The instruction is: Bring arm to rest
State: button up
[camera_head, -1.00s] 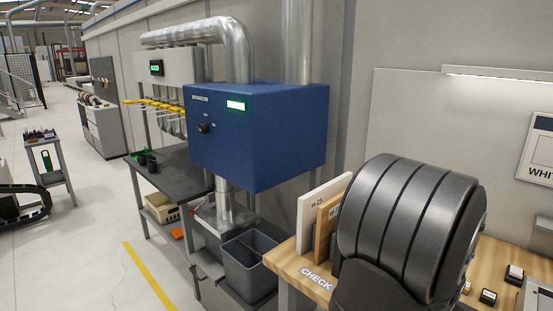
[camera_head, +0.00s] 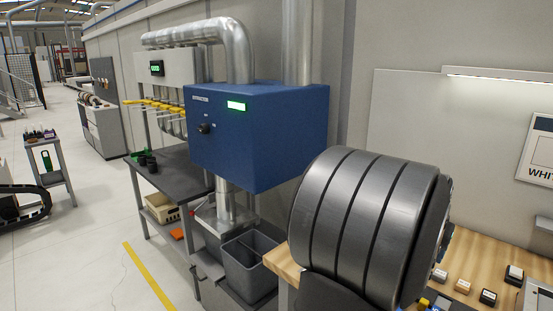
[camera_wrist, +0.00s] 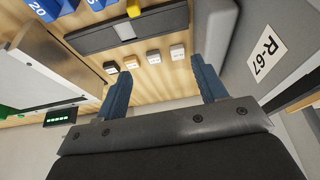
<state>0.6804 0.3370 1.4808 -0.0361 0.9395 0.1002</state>
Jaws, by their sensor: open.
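My gripper (camera_wrist: 162,90) shows in the wrist view with its two blue fingers spread apart and nothing between them. Beyond the fingers lies a wooden bench top (camera_wrist: 150,70) with small blocks on it. In the head view my dark, ribbed arm link fills the lower right and hides part of the wooden bench (camera_head: 465,255). The gripper itself cannot be made out in the head view.
A blue machine box (camera_head: 250,135) with a green display hangs left of my arm. A grey bin (camera_head: 250,265) stands below it. Small blocks (camera_head: 488,297) sit on the bench at right. In the wrist view a grey panel labelled R-67 (camera_wrist: 265,50) is close at right.

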jog(key=w+a+r, duration=0.2)
jog(key=w+r, duration=0.1)
jog(key=w+a+r, duration=0.3)
jog(key=w, duration=0.1)
jog(key=w+a+r, duration=0.3)
jog(key=w, duration=0.1)
jog(key=shift+w+a+r, duration=0.15)
jog(key=shift+a+r, duration=0.05)
jog(key=shift+r, duration=0.15)
jog(key=shift+f, duration=0.6)
